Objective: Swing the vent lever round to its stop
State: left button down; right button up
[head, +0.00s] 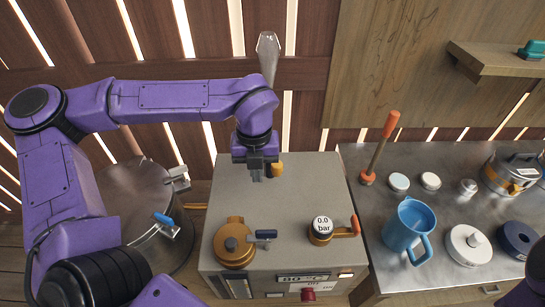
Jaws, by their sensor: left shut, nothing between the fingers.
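A grey box-shaped machine (290,190) stands in the middle of the head view. On its top, a round gauge reading 0.0 bar (321,226) sits on a brass fitting, with an orange-tipped lever (345,231) pointing right. A round brass cap (233,246) to its left carries a short lever with a dark blue grip (266,235), also pointing right. I cannot tell which is the vent lever. My right gripper is out of view.
A metal drum (135,205) with a blue-handled latch (163,219) stands left. On the right, a steel counter (370,215) holds an upright orange-handled rod (379,150), a blue jug (407,226), lids and a pot (510,172). A wooden shelf (495,58) juts out above.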

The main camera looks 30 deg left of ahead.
pick_arm(q)
jog(key=shift+w+d, duration=0.1)
jog(key=shift+w, duration=0.15)
jog(key=shift+w+d, duration=0.6)
jog(key=shift+w, duration=0.35)
jog(key=shift+w+d, duration=0.1)
jog(key=shift+w, duration=0.15)
jog(key=shift+w+d, duration=0.45)
jog(key=shift+w, duration=0.35)
jog(key=shift+w+d, duration=0.4)
jog(key=shift+w, duration=0.35)
notch_tip(320, 180, up, 7)
jog(key=p, duration=0.6)
dwell(0.3)
dwell(0.4)
